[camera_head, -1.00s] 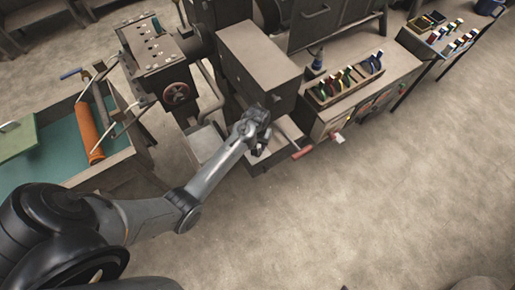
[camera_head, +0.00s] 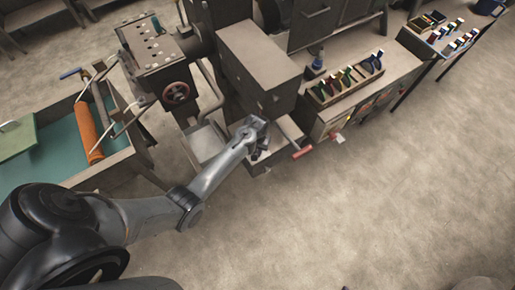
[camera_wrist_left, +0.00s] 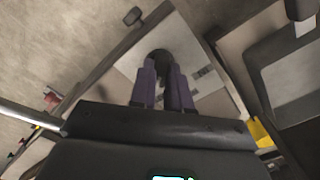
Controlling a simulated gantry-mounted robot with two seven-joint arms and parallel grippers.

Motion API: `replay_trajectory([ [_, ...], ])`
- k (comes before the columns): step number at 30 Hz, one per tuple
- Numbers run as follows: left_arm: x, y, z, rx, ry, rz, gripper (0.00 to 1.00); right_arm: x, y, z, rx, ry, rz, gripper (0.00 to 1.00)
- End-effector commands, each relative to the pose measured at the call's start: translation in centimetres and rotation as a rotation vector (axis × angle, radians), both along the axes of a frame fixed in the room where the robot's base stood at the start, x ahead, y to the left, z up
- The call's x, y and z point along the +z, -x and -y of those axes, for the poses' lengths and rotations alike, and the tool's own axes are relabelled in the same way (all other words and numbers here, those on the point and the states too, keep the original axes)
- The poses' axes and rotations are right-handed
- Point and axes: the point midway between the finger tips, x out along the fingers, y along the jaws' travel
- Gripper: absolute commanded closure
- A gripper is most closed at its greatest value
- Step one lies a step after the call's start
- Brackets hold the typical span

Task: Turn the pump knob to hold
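My left gripper (camera_head: 261,153) is low in front of the brown box-shaped machine in the head view. In the left wrist view its two purple-grey fingers (camera_wrist_left: 162,70) stand a little apart. A round black knob (camera_wrist_left: 160,55) shows at the fingertips, over a pale plate. The fingertips overlap the knob's edges; I cannot tell whether they grip it. The head view hides the knob behind the gripper, and no hold mark is readable. My right gripper is in neither view.
A red handle (camera_head: 302,152) sticks out just right of my left gripper. The brown box (camera_head: 258,55) rises behind it, with a workbench of coloured tools (camera_head: 345,80) at its right. A red handwheel (camera_head: 176,92) is at the left. Open floor lies in front.

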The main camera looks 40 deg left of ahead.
Motion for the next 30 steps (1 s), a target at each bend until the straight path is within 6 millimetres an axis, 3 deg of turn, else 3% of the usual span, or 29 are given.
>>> replay_trajectory([
  [14, 0.2, 0.0, 0.0, 0.048, 0.000, -0.001, 1.00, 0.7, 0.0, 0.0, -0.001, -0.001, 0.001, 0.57],
  [30, 0.3, -0.1, 0.1, 0.458, 0.001, 0.000, 1.00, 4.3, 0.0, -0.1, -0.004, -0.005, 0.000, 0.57],
])
